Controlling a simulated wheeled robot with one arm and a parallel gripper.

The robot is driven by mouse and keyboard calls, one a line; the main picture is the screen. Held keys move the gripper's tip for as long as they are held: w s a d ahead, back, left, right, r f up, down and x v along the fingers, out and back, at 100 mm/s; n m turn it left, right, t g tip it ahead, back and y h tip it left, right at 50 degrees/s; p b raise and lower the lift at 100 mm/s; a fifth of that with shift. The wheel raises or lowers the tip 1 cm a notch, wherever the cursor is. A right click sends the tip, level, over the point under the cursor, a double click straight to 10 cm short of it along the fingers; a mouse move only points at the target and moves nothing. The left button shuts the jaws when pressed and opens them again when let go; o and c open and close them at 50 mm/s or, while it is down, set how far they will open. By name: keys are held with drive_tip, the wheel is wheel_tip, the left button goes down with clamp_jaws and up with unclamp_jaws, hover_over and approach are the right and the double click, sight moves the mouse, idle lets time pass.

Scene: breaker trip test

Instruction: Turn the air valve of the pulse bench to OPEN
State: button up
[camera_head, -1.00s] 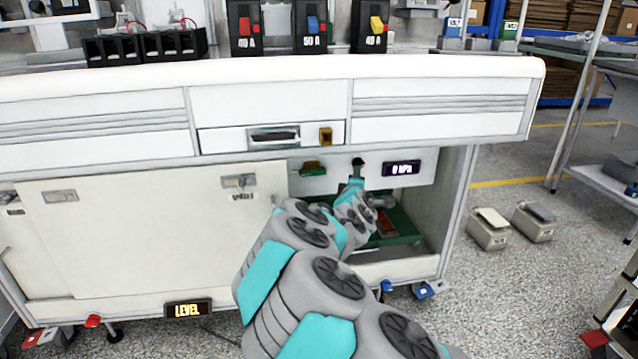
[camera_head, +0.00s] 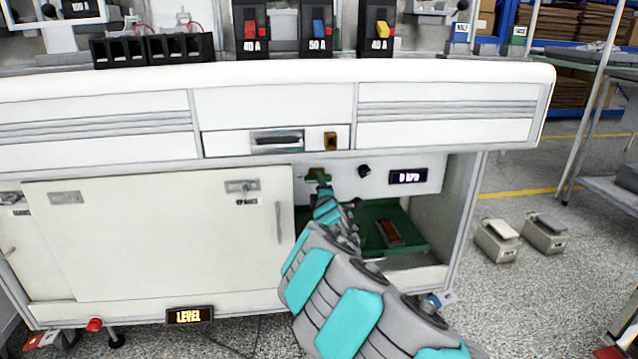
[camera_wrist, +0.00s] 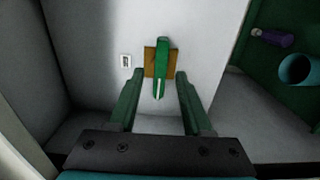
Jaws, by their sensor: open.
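The air valve has a green lever (camera_wrist: 161,68) on a brass-coloured plate (camera_wrist: 149,62), on a pale panel inside the open bay. In the head view the valve (camera_head: 317,171) is partly hidden by my arm. In the wrist view the lever runs up and down the picture. My gripper (camera_wrist: 157,76) is open, with one finger on each side of the lever's near end. I see gaps on both sides; contact is not visible. In the head view my gripper (camera_head: 325,188) is at the valve, too small to make out well. A small label (camera_wrist: 125,61) sits beside the plate.
A black knob (camera_head: 364,171) and a pressure display (camera_head: 408,176) are right of the valve. A green tray (camera_head: 418,243) holding a red item (camera_head: 389,232) lies below. The sliding door (camera_head: 150,235) closes the bay's left side. The worktop (camera_head: 280,73) overhangs above.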

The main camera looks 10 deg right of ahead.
drive_tip(key=shift+w, duration=1)
drive_tip(key=shift+c, duration=0.2)
clamp_jaws()
